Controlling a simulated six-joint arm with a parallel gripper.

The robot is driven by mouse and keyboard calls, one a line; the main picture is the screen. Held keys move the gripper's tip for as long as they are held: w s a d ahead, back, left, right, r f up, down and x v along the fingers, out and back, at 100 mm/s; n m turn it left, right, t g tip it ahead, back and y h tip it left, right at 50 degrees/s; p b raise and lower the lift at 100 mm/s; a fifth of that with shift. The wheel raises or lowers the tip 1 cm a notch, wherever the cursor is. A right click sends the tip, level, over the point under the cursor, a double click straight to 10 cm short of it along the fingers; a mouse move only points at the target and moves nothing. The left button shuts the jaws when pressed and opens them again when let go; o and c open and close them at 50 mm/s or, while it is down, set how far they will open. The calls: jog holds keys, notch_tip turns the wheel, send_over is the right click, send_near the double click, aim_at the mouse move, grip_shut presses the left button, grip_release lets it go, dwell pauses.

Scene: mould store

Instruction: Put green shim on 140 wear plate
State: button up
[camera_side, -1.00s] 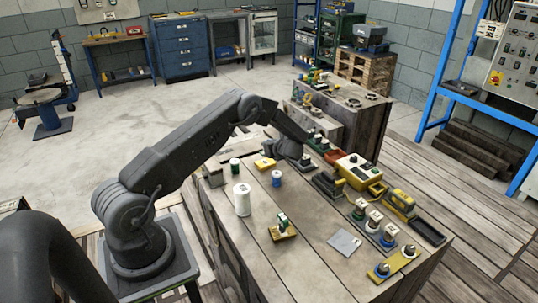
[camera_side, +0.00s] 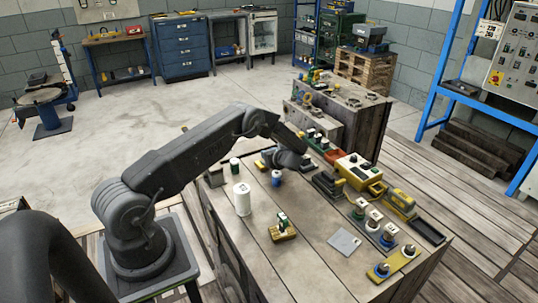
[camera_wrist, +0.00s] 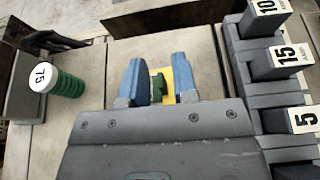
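My gripper (camera_wrist: 159,78) is open in the wrist view, with its two blue-grey fingertips either side of a small green piece (camera_wrist: 157,86), which looks like the green shim. I see a gap on its right; contact on the left cannot be told. The green piece is over a yellow piece (camera_wrist: 168,75). In the side view my gripper (camera_side: 285,160) is low over the far part of the bench and partly covers the yellow piece (camera_side: 259,164). Another green and white item stands on a yellow block (camera_side: 282,233) nearer the front. No 140 label is readable.
A green cylinder with a white numbered cap (camera_wrist: 57,80) stands left of the fingers. Grey blocks labelled 10, 15 and 5 (camera_wrist: 279,61) stand on the right. A white spool (camera_side: 242,199) and a blue-banded item (camera_side: 277,179) stand on the bench. A grey plate (camera_side: 344,242) lies flat.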

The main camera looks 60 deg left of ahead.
jog(key=shift+o, duration=0.2)
jog(key=shift+r, duration=0.25)
jog(key=v, duration=1.1)
jog(key=shift+d+r, duration=0.2)
jog(key=shift+d, duration=0.15)
jog(key=s+d+r+n+h, duration=0.2)
jog(key=s+d+r+n, duration=0.15)
jog(key=r, duration=0.35)
jog(key=s+d+r+n+h, duration=0.25)
jog(key=s+d+r, duration=0.2)
jog(key=r, duration=0.25)
jog(key=s+d+r+n+h, duration=0.25)
jog(key=d+r+n, duration=0.2)
jog(key=r, duration=0.25)
jog(key=s+d+r+n+t+h, duration=0.2)
jog(key=s+d+r+n+h, duration=0.1)
jog(key=s+d, duration=0.4)
jog(key=s+d+r+n+t+h, duration=0.3)
jog(key=s+d, duration=0.5)
jog(key=s, duration=0.3)
jog(key=shift+s+d+r+n+t+h, duration=0.15)
jog(key=shift+s+r+n+t+h, duration=0.2)
jog(key=shift+r+n, duration=0.35)
